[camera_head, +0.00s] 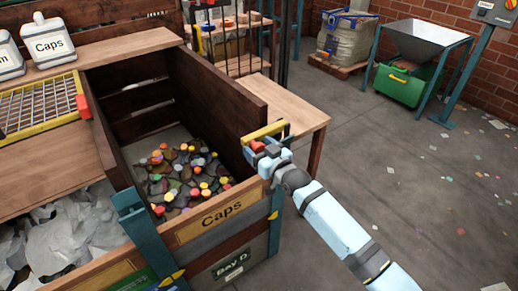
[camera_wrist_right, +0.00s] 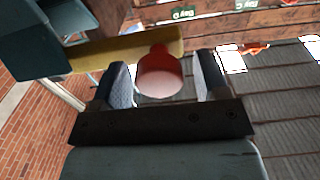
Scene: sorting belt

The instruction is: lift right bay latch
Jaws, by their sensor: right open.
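The right bay latch is a yellow bar (camera_head: 265,131) with a red knob (camera_head: 257,146), at the right wall of the caps bay (camera_head: 222,92). The bar (camera_wrist_right: 125,54) and red knob (camera_wrist_right: 160,75) also show in the right wrist view. My right gripper (camera_head: 263,153) is at the knob in the head view. In the wrist view its two fingers (camera_wrist_right: 165,82) stand apart, one on each side of the knob, with visible gaps. The gripper itself hides part of the latch in the head view. My left gripper is not in view.
The bay holds many coloured caps (camera_head: 185,175). A wooden bench (camera_head: 285,108) stands behind the latch. A yellow-framed mesh screen (camera_head: 40,105) and a white Caps jug (camera_head: 48,46) are at left.

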